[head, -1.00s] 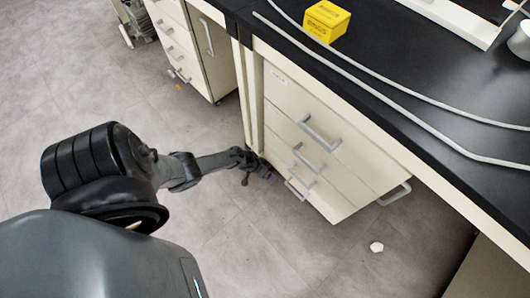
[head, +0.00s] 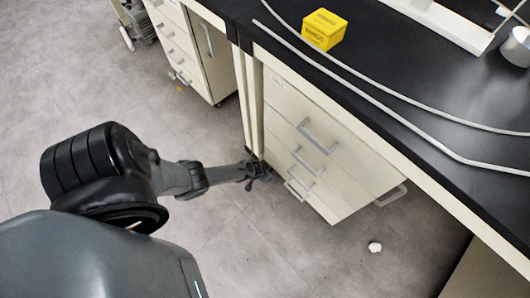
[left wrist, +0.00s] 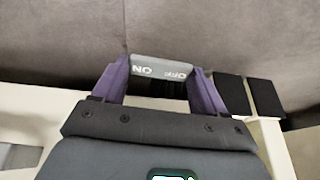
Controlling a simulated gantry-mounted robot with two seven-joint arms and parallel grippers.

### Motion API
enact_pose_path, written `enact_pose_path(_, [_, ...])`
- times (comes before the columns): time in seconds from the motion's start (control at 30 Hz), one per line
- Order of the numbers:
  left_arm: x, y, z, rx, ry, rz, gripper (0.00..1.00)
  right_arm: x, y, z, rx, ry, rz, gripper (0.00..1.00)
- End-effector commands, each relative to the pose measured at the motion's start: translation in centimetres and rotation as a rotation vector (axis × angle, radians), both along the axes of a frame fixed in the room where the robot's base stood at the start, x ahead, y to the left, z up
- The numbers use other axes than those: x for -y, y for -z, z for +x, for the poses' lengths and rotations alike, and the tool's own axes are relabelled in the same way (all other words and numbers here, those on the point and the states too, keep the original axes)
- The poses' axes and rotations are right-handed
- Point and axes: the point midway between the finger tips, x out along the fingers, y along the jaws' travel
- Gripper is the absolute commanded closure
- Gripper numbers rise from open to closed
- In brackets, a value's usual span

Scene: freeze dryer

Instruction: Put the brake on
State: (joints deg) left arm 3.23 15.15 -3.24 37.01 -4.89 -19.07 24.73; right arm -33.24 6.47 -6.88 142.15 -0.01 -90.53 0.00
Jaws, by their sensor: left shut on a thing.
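The brake lever (left wrist: 160,68) is a grey tab with ON and OFF lettering, seen in the left wrist view between the purple fingers of my left gripper (left wrist: 157,82). The gripper is shut on this tab. In the head view my left gripper (head: 259,170) is low, near the floor, at the bottom left corner of the white drawer cabinet (head: 290,105). The lever is too small to make out there. Black wheels (left wrist: 250,96) show just right of the fingers in the left wrist view. My right gripper is not in view.
A black-topped bench (head: 400,110) stands over the cabinet, with a yellow box (head: 323,29) and a pale hose on it. Another drawer cabinet (head: 190,50) stands at the back left. A small white scrap (head: 375,247) lies on the floor. The floor at left is clear.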

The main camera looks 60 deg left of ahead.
Motion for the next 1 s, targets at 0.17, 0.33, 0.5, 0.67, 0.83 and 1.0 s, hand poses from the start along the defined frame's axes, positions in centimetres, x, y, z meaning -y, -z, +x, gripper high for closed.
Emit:
enact_pose_path(0.17, [0.55, 0.19, 0.1, -0.039, 0.001, 0.113, 0.58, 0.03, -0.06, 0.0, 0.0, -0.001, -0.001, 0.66])
enact_pose_path(0.33, [0.56, 0.15, 0.06, -0.052, 0.0, 0.155, 0.58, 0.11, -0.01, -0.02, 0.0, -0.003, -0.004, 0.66])
enact_pose_path(0.5, [0.52, 0.13, 0.06, -0.052, 0.0, 0.157, 0.58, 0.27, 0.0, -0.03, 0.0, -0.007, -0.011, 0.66])
enact_pose_path(0.67, [0.51, 0.11, 0.07, -0.052, 0.0, 0.157, 0.19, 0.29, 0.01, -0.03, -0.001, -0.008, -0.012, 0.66])
enact_pose_path(0.83, [0.5, 0.09, 0.11, -0.052, 0.0, 0.156, 0.02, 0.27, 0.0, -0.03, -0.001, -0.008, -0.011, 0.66])
enact_pose_path(1.0, [0.49, 0.06, 0.13, -0.051, 0.0, 0.157, 0.02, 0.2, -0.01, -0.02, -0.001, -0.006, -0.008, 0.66])
